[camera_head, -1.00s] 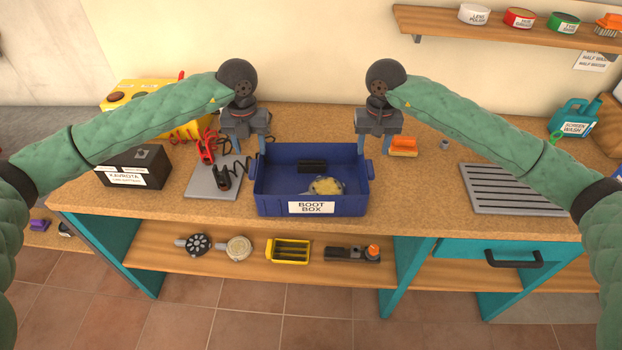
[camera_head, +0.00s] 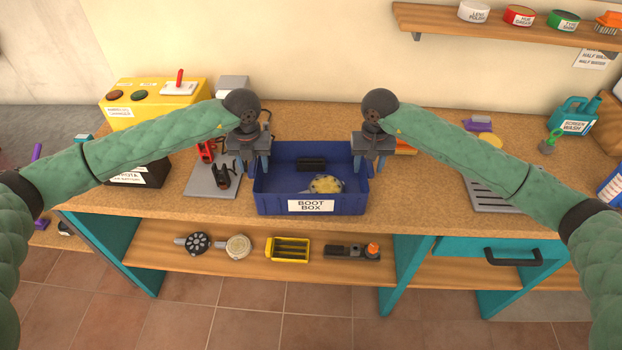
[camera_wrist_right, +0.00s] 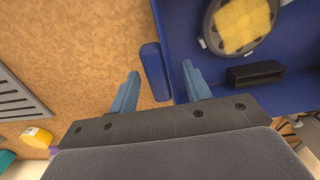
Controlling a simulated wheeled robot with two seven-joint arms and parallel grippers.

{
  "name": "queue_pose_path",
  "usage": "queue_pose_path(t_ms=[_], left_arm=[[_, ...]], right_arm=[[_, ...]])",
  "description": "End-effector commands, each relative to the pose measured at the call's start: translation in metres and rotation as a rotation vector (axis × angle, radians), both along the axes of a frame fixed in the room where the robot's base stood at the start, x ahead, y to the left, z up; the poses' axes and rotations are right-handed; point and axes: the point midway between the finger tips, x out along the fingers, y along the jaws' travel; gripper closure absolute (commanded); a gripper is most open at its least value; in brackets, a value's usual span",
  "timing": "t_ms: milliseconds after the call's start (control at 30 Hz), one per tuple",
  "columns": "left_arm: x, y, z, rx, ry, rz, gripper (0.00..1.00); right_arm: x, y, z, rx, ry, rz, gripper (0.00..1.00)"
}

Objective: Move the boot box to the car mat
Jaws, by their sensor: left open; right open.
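The blue open boot box (camera_head: 310,206) stands on the workbench, label facing me, with a black block (camera_head: 312,163) and a round yellow-topped item (camera_head: 326,184) inside. My left gripper (camera_head: 254,168) is open at the box's left side handle. My right gripper (camera_head: 369,167) is open at the right side. In the right wrist view, the box's side handle (camera_wrist_right: 155,72) lies between the spread fingers (camera_wrist_right: 160,76), with no clear contact. A grey ribbed panel, apparently the car mat (camera_head: 488,194), lies at the right of the bench, partly hidden by my right arm.
A grey plate (camera_head: 205,185) with red and black clamps lies left of the box. A yellow unit (camera_head: 155,103) stands behind my left arm. A screen wash can (camera_head: 572,118) stands at the back right. Bench surface between box and ribbed panel is bare.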

Motion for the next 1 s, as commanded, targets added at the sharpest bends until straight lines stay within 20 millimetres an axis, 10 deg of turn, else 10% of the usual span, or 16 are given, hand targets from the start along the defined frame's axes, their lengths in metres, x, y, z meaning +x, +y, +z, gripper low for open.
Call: queue_pose_path(t_ms=[67, 300, 1000], left_arm=[[0.000, 0.000, 0.000, 0.000, 0.000, 0.000, 0.52], [0.000, 0.000, 0.000, 0.000, 0.000, 0.000, 0.99], [0.000, 0.000, 0.020, 0.000, 0.000, 0.000, 1.00]], right_arm=[[0.000, 0.000, 0.000, 0.000, 0.000, 0.000, 0.52], [0.000, 0.000, 0.000, 0.000, 0.000, 0.000, 0.99], [0.000, 0.000, 0.020, 0.000, 0.000, 0.000, 1.00]])
